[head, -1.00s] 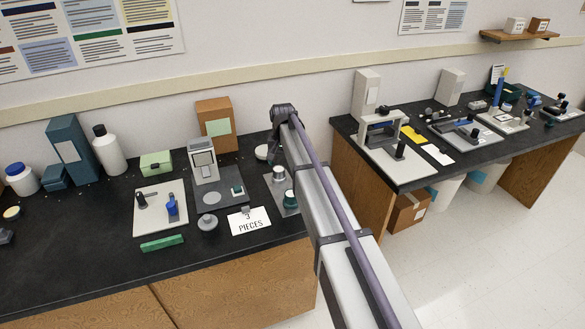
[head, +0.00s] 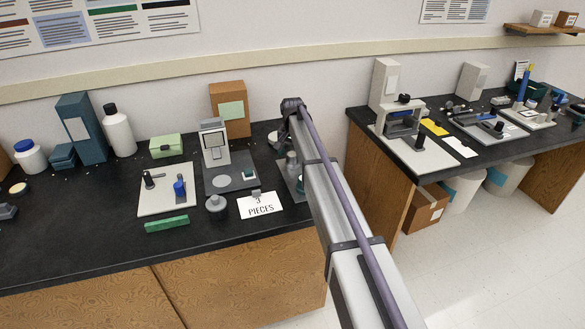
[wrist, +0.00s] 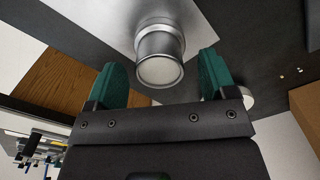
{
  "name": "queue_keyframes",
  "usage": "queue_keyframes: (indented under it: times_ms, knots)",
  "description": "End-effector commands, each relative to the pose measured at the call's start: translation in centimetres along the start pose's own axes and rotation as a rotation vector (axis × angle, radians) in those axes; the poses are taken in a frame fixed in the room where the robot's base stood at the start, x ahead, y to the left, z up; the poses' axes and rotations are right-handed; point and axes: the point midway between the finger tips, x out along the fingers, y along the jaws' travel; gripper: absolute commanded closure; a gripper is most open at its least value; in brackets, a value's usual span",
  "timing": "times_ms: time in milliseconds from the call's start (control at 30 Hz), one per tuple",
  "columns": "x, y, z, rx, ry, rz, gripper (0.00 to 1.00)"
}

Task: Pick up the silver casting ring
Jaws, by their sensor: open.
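The silver casting ring (wrist: 160,58) is a shiny upright cylinder with a flared band and a pale round end facing the camera. In the wrist view it lies in the gap between the two green finger pads of my gripper (wrist: 161,66), with dark space visible on either side. The gripper is open and I see no contact. My gripper is hidden behind my arm there.
A white card reading "3 PIECES" (head: 260,205), a grey knobbed lid (head: 216,205) and a grey device (head: 214,145) stand to the left. A brown box (head: 230,115) is behind. A floor gap separates the right bench (head: 420,170).

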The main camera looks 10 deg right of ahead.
Motion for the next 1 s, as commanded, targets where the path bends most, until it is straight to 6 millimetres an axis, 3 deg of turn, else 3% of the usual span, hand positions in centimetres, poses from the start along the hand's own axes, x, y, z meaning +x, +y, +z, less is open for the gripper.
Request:
queue_keyframes:
  times_ms: [33, 267, 867, 1000]
  knots:
    - [1.74, 0.02, 0.02, 0.0, 0.0, 0.0, 0.23]
    - [1.37, 0.03, 0.02, 0.0, 0.0, 0.0, 0.23]
    - [1.37, 0.03, 0.02, 0.0, 0.0, 0.0, 0.79]
    - [1.37, 0.04, 0.02, 0.0, 0.0, 0.0, 0.8]
